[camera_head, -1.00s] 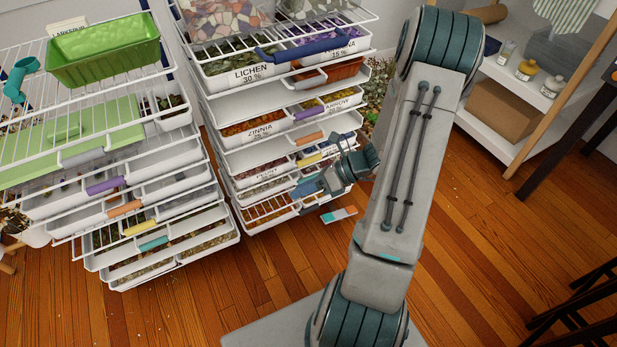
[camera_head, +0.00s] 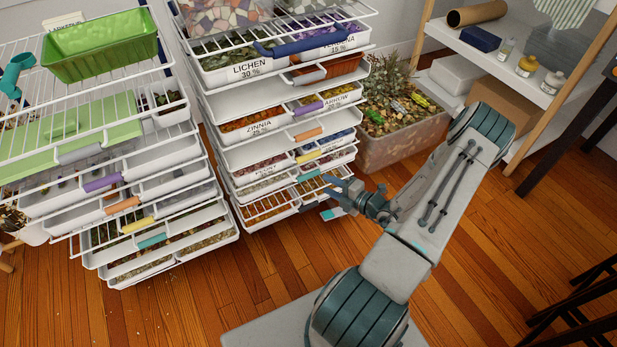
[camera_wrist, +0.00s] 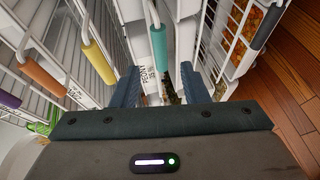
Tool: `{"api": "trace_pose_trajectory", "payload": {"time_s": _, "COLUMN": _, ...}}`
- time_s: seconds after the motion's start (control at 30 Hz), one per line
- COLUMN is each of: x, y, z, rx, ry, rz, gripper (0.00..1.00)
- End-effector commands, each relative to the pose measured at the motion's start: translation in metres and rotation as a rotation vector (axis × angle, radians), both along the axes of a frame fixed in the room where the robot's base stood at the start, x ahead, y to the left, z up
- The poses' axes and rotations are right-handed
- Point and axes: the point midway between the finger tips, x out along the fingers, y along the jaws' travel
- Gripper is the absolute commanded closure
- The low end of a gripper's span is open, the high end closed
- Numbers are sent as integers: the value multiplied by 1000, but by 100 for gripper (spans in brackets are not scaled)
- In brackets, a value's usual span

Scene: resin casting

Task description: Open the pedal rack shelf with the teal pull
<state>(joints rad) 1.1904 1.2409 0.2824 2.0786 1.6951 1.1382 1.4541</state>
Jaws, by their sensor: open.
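The right rack (camera_head: 216,107) holds white shelves with coloured pulls and labels such as LICHEN and ZINNIA. Its teal pull (camera_head: 308,175) is low on the front, under a yellow pull (camera_head: 308,157). My gripper (camera_head: 329,187) is open and empty, just right of the teal pull. In the wrist view, the teal pull (camera_wrist: 158,48) shows between and just beyond my open fingers (camera_wrist: 161,82). I cannot tell whether they touch it. The teal shelf's front looks roughly in line with its neighbours.
A dark grey pull (camera_wrist: 266,28) is beside the teal one in the wrist view. A left rack with its own teal pull (camera_head: 152,241) stands close by. A planter (camera_head: 400,150) stands behind my arm, and a shelving unit (camera_head: 495,70) at right. The wooden floor in front is mostly clear.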

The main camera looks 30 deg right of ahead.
Motion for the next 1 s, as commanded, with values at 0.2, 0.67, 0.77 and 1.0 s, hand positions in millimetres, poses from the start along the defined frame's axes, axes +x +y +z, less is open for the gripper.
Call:
{"api": "trace_pose_trajectory", "payload": {"time_s": 0.2, "x": 43, "y": 21, "z": -12, "rx": -1, "ry": -1, "rz": 5, "gripper": 59}}
{"api": "trace_pose_trajectory", "payload": {"time_s": 0.67, "x": 82, "y": 39, "z": -17, "rx": -2, "ry": 0, "rz": 2, "gripper": 59}}
{"api": "trace_pose_trajectory", "payload": {"time_s": 0.77, "x": 82, "y": 39, "z": -17, "rx": -2, "ry": 0, "rz": 2, "gripper": 59}}
{"api": "trace_pose_trajectory", "payload": {"time_s": 1.0, "x": 82, "y": 39, "z": -17, "rx": -2, "ry": 0, "rz": 2, "gripper": 96}}
